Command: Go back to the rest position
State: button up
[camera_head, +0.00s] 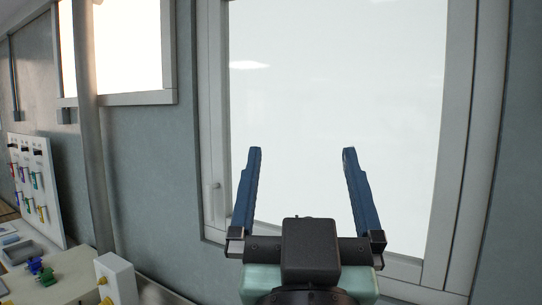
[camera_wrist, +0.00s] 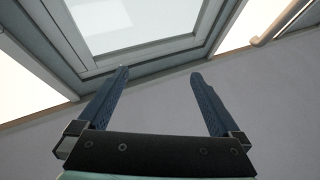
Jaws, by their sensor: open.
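My gripper (camera_head: 301,155) is raised in front of a bright white window. Its two blue fingers point upward and stand wide apart, with nothing between them. In the wrist view my gripper (camera_wrist: 160,75) is also open and empty, with the window frame and grey wall beyond the fingers. Neither finger visibly touches anything; the exact distance to the window is hard to tell.
A window frame (camera_head: 213,120) with a handle is behind the gripper. At the lower left a bench holds a white block with yellow knobs (camera_head: 116,279) and blue and green parts (camera_head: 40,269). A white panel (camera_head: 36,190) with coloured items stands behind. A grey pole (camera_head: 88,130) rises there.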

jog(key=s+a+r+t+y, duration=0.1)
jog(key=s+a+r+t, duration=0.2)
jog(key=s+r, duration=0.3)
jog(key=shift+s+a+r+n+y, duration=0.15)
jog(key=shift+r+n+y, duration=0.2)
jog(key=shift+r, duration=0.3)
